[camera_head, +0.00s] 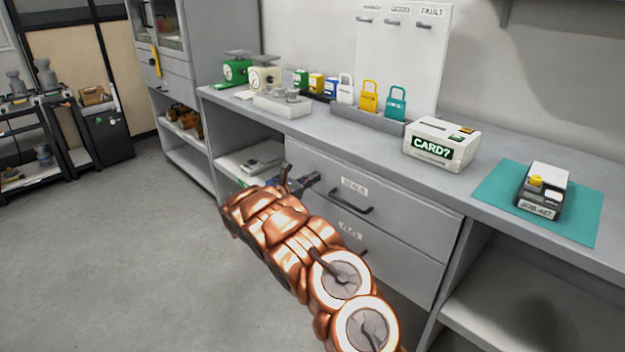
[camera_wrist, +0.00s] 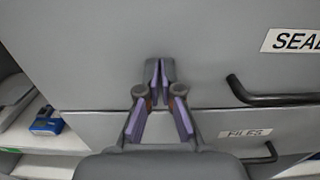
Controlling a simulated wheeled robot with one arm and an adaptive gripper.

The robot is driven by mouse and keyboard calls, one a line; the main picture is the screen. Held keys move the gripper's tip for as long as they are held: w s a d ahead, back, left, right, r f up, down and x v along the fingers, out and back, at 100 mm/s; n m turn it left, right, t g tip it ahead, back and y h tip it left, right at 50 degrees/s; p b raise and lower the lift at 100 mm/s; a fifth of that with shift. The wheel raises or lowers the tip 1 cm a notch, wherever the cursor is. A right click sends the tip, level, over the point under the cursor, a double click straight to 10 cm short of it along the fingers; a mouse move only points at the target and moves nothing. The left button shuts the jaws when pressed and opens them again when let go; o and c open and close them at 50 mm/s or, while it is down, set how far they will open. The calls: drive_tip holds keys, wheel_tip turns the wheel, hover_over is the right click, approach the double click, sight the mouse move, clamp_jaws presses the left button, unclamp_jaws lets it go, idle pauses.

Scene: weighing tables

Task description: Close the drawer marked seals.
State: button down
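The grey drawer marked seals (camera_head: 410,211) is the upper one under the counter, with a white label (camera_head: 354,187) and a dark bar handle (camera_head: 351,207). Its front looks about level with the counter edge; I cannot tell whether a small gap remains. My gripper (camera_head: 312,181) is at the left part of this front, left of the handle. In the wrist view the drawer front (camera_wrist: 80,50) fills most of the picture. There my gripper (camera_wrist: 160,72) has its fingertips together, with nothing between them, at or very near the front. Contact is not clear.
The files drawer (camera_head: 395,257) is below, its handle partly hidden by my arm. An open shelf (camera_head: 250,162) lies to the left and another (camera_head: 530,305) to the right. The counter (camera_head: 330,122) holds padlocks, a card box (camera_head: 441,145) and a teal mat (camera_head: 493,190). Floor at left is clear.

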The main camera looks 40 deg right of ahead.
drive_tip(key=shift+s+d+r, duration=0.15)
drive_tip(key=shift+d, duration=0.15)
drive_tip(key=s+a, duration=0.2)
drive_tip(key=a, duration=1.3)
drive_tip(key=s+d+r+m+g+y, duration=0.1)
drive_tip(key=s+r+m+g+y, duration=0.35)
drive_tip(key=s, duration=0.85)
drive_tip(key=s+d+r+m+g+y, duration=0.1)
drive_tip(key=s+d+r+m+g, duration=0.3)
drive_tip(key=s+m, duration=0.6)
drive_tip(key=s+a+f+m+t+y, duration=0.1)
drive_tip(key=s+a+f+m+y, duration=0.15)
drive_tip(key=s+a+y, duration=0.75)
drive_tip(key=s+a+f+m+t+y, duration=0.2)
drive_tip(key=s+a+m, duration=0.1)
drive_tip(key=s+a, duration=1.55)
wheel_tip(320, 180, up, 18)
drive_tip(key=w+t+p, duration=0.1)
drive_tip(key=w+p, duration=0.1)
drive_tip(key=p, duration=1.4)
drive_tip(key=shift+p, duration=0.4)
